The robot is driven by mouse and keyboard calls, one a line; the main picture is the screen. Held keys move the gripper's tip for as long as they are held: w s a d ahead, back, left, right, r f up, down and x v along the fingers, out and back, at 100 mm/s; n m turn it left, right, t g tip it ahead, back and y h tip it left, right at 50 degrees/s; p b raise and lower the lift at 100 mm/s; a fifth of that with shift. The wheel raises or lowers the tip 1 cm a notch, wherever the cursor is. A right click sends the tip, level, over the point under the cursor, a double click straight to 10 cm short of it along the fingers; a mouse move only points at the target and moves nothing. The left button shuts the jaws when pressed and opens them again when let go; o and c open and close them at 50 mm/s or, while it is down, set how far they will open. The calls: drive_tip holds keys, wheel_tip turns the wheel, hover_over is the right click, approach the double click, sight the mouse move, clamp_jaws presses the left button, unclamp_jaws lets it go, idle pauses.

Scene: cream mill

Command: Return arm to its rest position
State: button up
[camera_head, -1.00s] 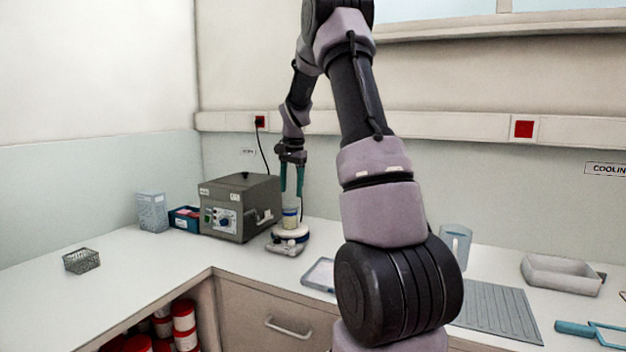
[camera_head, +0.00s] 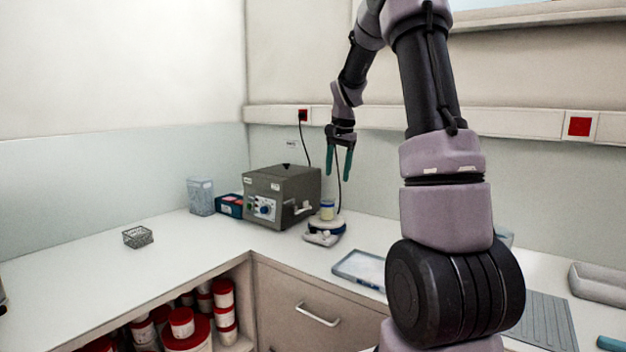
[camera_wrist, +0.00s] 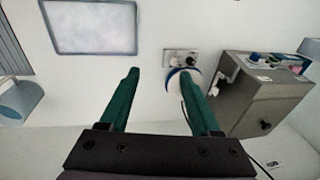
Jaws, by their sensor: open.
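My gripper (camera_head: 339,175) hangs with its two teal fingers pointing down, spread apart and empty. It is above and slightly right of a small jar (camera_head: 327,210) with a yellowish band. The jar stands on a small round white and blue device (camera_head: 325,226) on the counter. In the wrist view my gripper (camera_wrist: 158,71) has bare counter between its fingers. The round device (camera_wrist: 174,80) shows there beyond the right fingertip, partly covered by that finger.
A grey machine (camera_head: 282,197) with a cable stands left of the device. A blue box (camera_head: 229,206), clear container (camera_head: 200,197) and wire basket (camera_head: 138,237) are further left. A shallow tray (camera_head: 358,268) lies in front. The left counter is mostly free. Red-lidded tubs (camera_head: 224,294) fill the shelf below.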

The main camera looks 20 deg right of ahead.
drive_tip(key=s+a+r+n+t, duration=0.1)
drive_tip(key=s+a+r+n, duration=0.1)
drive_tip(key=s, duration=0.8)
drive_tip(key=s+a+r+n+t+y, duration=0.1)
drive_tip(key=s+a+r, duration=0.4)
drive_tip(key=s, duration=0.5)
drive_tip(key=s+a+r+n+t, duration=0.3)
drive_tip(key=s+a, duration=0.2)
drive_tip(key=s, duration=0.5)
drive_tip(key=shift+a+r+n+y, duration=0.2)
drive_tip(key=shift+r+n+y, duration=0.1)
drive_tip(key=shift+r+n, duration=0.1)
drive_tip(key=shift+s, duration=0.1)
